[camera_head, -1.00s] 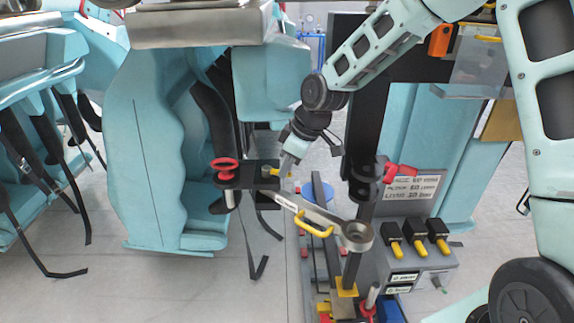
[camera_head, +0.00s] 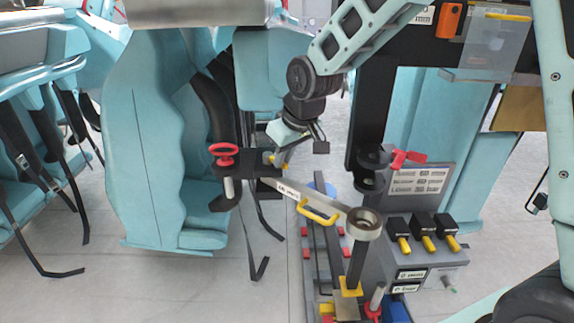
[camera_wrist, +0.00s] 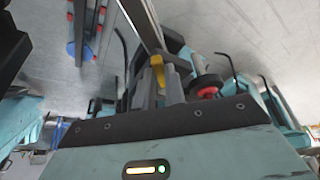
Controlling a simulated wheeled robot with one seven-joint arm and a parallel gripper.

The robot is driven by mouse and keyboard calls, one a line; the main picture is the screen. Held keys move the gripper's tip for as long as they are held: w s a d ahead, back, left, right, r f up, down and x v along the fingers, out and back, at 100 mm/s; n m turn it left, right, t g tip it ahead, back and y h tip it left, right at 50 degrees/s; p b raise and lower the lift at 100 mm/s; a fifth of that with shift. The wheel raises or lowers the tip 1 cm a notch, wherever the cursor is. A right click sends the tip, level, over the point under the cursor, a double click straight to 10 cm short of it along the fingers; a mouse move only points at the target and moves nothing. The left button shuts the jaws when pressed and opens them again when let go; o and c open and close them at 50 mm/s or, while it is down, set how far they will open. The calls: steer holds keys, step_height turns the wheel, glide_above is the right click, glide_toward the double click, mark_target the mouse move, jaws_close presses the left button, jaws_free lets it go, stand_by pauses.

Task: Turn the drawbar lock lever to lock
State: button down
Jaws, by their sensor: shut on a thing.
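The drawbar (camera_head: 337,208) is a grey bar with a yellow handle (camera_head: 318,213) and a ring at its near right end. Its far end meets a black coupling bracket (camera_head: 248,185) beside a seat. The small yellow lock lever (camera_head: 267,158) is on top of this bracket; it also shows in the wrist view (camera_wrist: 157,66). My gripper (camera_head: 279,162) reaches down to the lever from above. In the wrist view, my gripper (camera_wrist: 168,78) is shut on the yellow lever. The fingers partly hide the lever, so its exact angle is hard to tell.
Teal seats (camera_head: 150,150) with hanging straps are at left. At right are a red lever (camera_head: 405,157) and a grey panel (camera_head: 420,182) with several yellow-tipped black switches (camera_head: 425,230). Grey floor lies in front.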

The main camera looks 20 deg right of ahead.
steer(key=m+b, duration=0.1)
steer(key=a+m+h+b, duration=0.1)
steer(key=m+b, duration=0.1)
steer(key=a+m+b, duration=0.1)
steer(key=shift+s+a+f+m+h, duration=0.2)
steer(key=shift+s+m+h, duration=0.1)
steer(key=shift+h, duration=0.1)
steer(key=shift+w+a+r+m+h+b, duration=0.15)
steer(key=shift+a+m+h+b, duration=0.25)
steer(key=shift+m+b, duration=0.45)
steer(key=shift+w+a+r+m+h+b, duration=0.1)
steer(key=shift+a+m+h+b, duration=0.35)
steer(key=shift+m, duration=0.7)
steer(key=c, duration=1.5)
jaws_free()
steer(key=shift+o, duration=0.2)
steer(key=shift+r, duration=0.1)
steer(key=v, duration=1.7)
steer(key=shift+s+b, duration=0.15)
steer(key=shift+b, duration=0.25)
